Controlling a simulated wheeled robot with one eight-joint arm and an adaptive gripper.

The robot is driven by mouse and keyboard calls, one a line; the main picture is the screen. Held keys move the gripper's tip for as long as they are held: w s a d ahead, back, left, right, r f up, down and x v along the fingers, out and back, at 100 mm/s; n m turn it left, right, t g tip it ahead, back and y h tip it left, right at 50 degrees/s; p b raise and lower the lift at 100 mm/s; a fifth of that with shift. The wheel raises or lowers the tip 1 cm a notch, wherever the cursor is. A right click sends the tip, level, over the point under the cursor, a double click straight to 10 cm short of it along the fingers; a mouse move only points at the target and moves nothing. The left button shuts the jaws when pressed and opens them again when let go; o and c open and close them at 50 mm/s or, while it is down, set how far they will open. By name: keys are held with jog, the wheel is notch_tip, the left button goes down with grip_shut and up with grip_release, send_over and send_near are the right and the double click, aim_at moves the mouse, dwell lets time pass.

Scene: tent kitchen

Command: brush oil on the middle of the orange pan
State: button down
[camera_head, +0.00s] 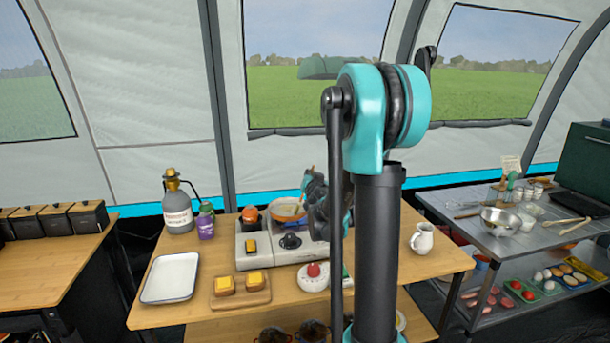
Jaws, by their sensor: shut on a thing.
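The orange pan (281,217) sits on the back of a grey stove (252,263) on the wooden table. My gripper (306,184) is just right of and above the pan, partly hidden behind my own arm. It is shut on a thin wooden-handled brush (301,197). The brush is tilted, with its lower end over or in the pan. I cannot tell whether its tip touches the pan. No oil can be made out at this size.
A white tray (171,278), a board with two yellow-topped pieces (241,290), a grey bottle (177,207) and a purple jar (206,224) stand left. A white jug (422,239) stands right. A steel table (470,226) with a bowl (500,221) is farther right.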

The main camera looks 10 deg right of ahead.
jog(key=shift+s+d, duration=0.2)
jog(key=shift+d, duration=0.1)
jog(key=shift+w+a, duration=2.85)
jog(key=shift+a, duration=0.35)
jog(key=s+d, duration=0.2)
jog(key=d, duration=0.6)
jog(key=shift+s+d, duration=0.2)
jog(key=shift+d, duration=0.05)
jog(key=shift+r, duration=2.95)
jog(key=shift+r, duration=0.15)
